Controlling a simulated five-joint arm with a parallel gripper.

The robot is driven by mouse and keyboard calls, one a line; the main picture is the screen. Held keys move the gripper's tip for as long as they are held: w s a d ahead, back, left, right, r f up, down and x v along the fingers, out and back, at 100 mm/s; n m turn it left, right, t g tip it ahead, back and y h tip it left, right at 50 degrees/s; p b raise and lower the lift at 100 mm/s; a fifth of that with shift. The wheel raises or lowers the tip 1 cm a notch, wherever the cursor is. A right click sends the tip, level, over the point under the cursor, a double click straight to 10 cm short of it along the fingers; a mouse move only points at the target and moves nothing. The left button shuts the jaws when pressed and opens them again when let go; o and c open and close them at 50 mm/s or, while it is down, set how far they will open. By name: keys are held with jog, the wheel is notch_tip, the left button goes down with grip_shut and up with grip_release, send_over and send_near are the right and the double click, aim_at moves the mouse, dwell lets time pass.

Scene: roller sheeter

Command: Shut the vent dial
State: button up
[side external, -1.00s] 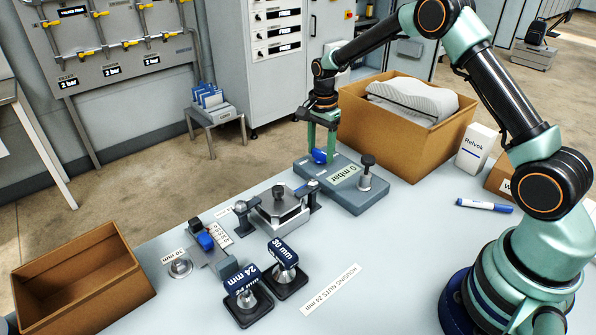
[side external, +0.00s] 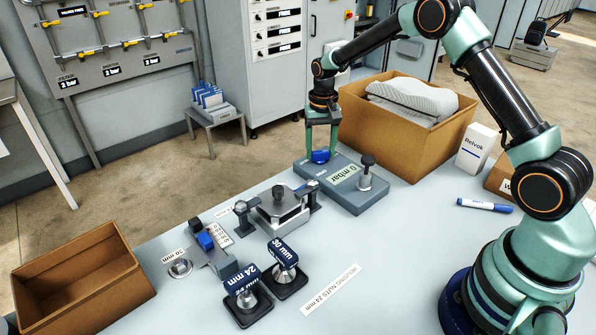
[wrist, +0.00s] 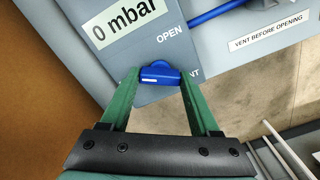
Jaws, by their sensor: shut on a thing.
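The vent dial is a blue knob (side external: 320,156) on the left end of a grey panel box (side external: 372,203) whose display reads 0 mbar. My gripper (side external: 321,152) points down over the dial with a finger on each side, shut on it. In the wrist view the blue dial (wrist: 160,74) sits between the green fingertips, with a white mark on its face. The word OPEN is printed near it, and part of another label ending in NT shows beside the right finger. The rest of that label is hidden.
A dark-topped post (side external: 366,172) stands on the box's right part. A cardboard box (side external: 432,140) with grey foam is close behind. A clamp fixture (side external: 280,207) lies to the front left, and a label reads VENT BEFORE OPENING (wrist: 268,33).

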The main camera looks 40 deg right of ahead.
aim_at(320, 151)
jog(key=n, duration=0.6)
jog(key=shift+r, duration=0.15)
dwell(0.6)
jog(key=o, duration=1.4)
jog(key=shift+c, duration=0.2)
notch_tip(320, 151, up, 12)
